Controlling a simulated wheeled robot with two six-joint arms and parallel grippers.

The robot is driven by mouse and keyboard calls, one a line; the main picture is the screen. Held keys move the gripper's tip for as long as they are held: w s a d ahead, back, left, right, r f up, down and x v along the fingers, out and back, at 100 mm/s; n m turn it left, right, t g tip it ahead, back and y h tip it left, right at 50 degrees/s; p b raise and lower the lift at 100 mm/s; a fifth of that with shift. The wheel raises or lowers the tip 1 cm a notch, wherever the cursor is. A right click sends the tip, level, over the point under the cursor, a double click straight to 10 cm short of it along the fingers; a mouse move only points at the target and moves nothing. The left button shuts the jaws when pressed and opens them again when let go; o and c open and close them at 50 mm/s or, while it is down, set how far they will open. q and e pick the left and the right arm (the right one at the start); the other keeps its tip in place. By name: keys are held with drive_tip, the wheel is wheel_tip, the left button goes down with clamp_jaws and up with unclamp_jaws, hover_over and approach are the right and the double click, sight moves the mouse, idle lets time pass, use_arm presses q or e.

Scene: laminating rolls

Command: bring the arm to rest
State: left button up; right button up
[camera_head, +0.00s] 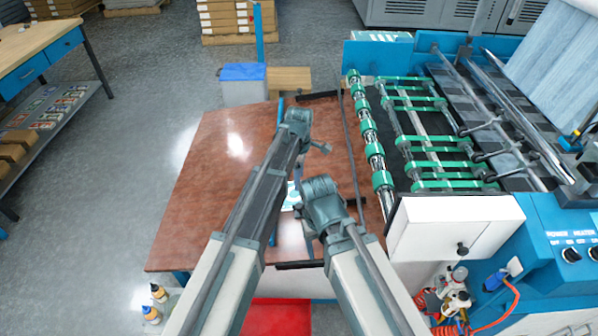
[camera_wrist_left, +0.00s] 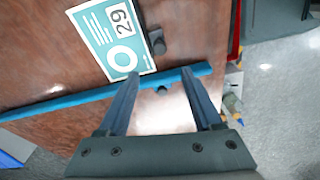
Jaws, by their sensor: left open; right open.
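My left arm reaches over the reddish-brown table (camera_head: 205,215); its gripper end (camera_head: 298,122) is the higher one in the head view. In the left wrist view my left gripper (camera_wrist_left: 160,85) is open, with nothing between its fingers. The fingers reach across the view toward a blue bar (camera_wrist_left: 60,103). My right gripper end (camera_head: 324,195) is lower, over the table's right part; its fingers are mostly hidden and no held thing shows. A white and teal card marked 29 (camera_wrist_left: 112,42) lies on the table; it is partly hidden by my arms in the head view (camera_head: 291,197).
A laminating machine with green-ringed rollers (camera_head: 378,150) stands along the table's right side. A white box (camera_head: 452,226) is close to my right arm. Bottles (camera_head: 155,305) stand at lower left. The table's left part is clear.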

use_arm(q)
drive_tip(key=s+a+m+t, duration=0.1)
drive_tip(key=s+a+m, duration=1.55)
drive_tip(key=s, duration=0.25)
drive_tip(key=s+d+r+m+p, duration=0.1)
drive_tip(key=s+d+r+p, duration=0.1)
drive_tip(key=d, duration=0.3)
drive_tip(key=s+d+r+m+g+y+p, duration=0.1)
drive_tip(key=s+d+r+m+p, duration=0.1)
drive_tip(key=s+d, duration=0.2)
drive_tip(key=shift+s+d, duration=0.25)
drive_tip(key=shift+d, duration=0.6)
drive_tip(key=shift+r+m, duration=0.1)
drive_tip(key=shift+m, duration=0.15)
